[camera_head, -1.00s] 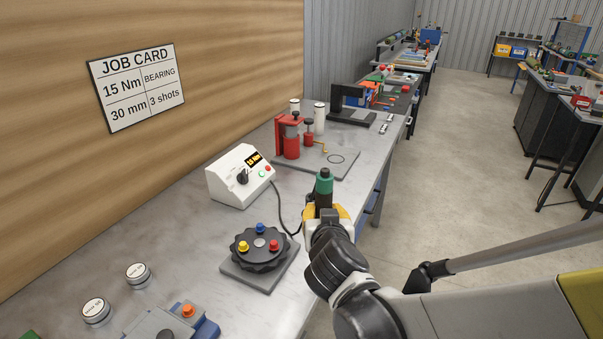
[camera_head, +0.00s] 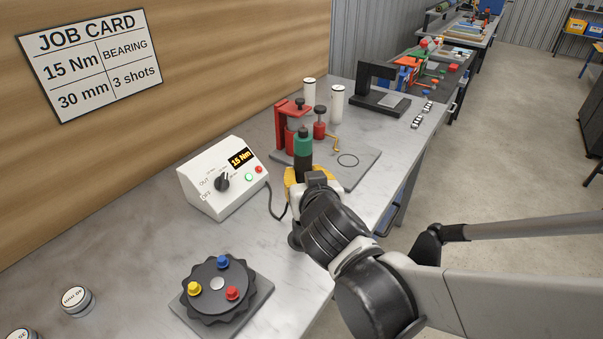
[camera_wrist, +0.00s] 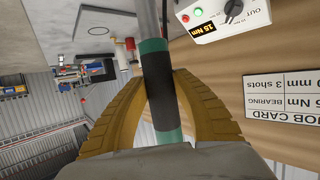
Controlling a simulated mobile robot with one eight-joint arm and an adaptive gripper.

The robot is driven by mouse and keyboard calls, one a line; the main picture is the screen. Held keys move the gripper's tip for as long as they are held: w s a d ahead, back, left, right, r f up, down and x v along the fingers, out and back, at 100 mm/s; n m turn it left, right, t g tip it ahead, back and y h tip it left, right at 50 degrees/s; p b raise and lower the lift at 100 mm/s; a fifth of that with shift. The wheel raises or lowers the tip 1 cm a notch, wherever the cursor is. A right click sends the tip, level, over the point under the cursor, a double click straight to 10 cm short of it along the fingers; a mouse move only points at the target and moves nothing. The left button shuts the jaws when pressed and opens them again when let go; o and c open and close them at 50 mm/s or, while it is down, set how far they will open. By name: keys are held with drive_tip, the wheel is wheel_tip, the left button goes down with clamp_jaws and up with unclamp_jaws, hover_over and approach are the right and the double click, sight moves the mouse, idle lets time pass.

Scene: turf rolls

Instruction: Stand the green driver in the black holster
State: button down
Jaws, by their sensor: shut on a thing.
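The green driver (camera_head: 303,145), with a black band, is upright in my gripper (camera_head: 305,180) in the head view. In the wrist view the driver (camera_wrist: 154,50) passes between the two yellow fingers of my gripper (camera_wrist: 160,92), which are shut around its black band. A grey shaft continues from its green part to the top of that picture. The driver is over the bench near its front edge, in front of the red press. I cannot clearly pick out the black holster in either view.
A white control box (camera_head: 222,178) reading 15 Nm stands left of my gripper, its cable running towards it. A black dial (camera_head: 217,285) with coloured knobs is nearer. A red press (camera_head: 285,125) on a grey plate (camera_head: 335,180) and a black stand (camera_head: 378,82) are beyond.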

wheel_tip(320, 180, down, 4)
drive_tip(key=shift+a+r+b, duration=0.1)
drive_tip(key=shift+r+b, duration=0.05)
drive_tip(key=shift+b, duration=0.6)
drive_tip(key=shift+f+b, duration=1.1)
drive_tip(key=shift+f, duration=0.95)
drive_tip(key=shift+f, duration=0.2)
drive_tip(key=c, duration=1.1)
unclamp_jaws()
drive_tip(key=shift+c, duration=0.2)
drive_tip(key=shift+o, duration=0.2)
drive_tip(key=shift+r, duration=0.1)
